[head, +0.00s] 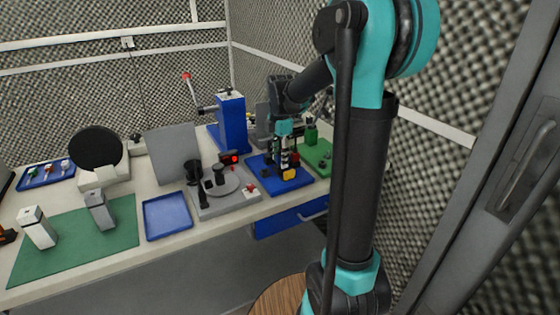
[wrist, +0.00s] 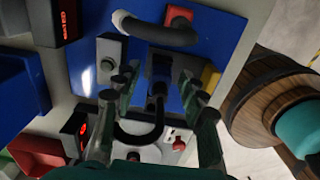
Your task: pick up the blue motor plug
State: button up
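A blue board (wrist: 205,28) lies below my gripper (wrist: 157,80) in the wrist view. Between my fingers is a dark, possibly navy, plug-like piece (wrist: 158,88) with a black cable looping toward the camera; shadow makes its blue colour uncertain. My fingers stand apart with gaps on both sides of it, so the gripper looks open. Whether the piece is seated in something is unclear. In the head view my gripper (head: 284,142) points down over the blue board (head: 262,178), and the piece between the fingers cannot be made out there.
A yellow block (wrist: 210,78), a red block with a grey hose (wrist: 158,32) and a grey box with a knob (wrist: 112,62) crowd the board. A grey round-plate fixture (head: 222,187) stands left of it, a blue press (head: 232,122) behind. The blue tray (head: 167,216) is empty.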

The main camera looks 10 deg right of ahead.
grip_shut()
jog(key=shift+r, duration=0.1)
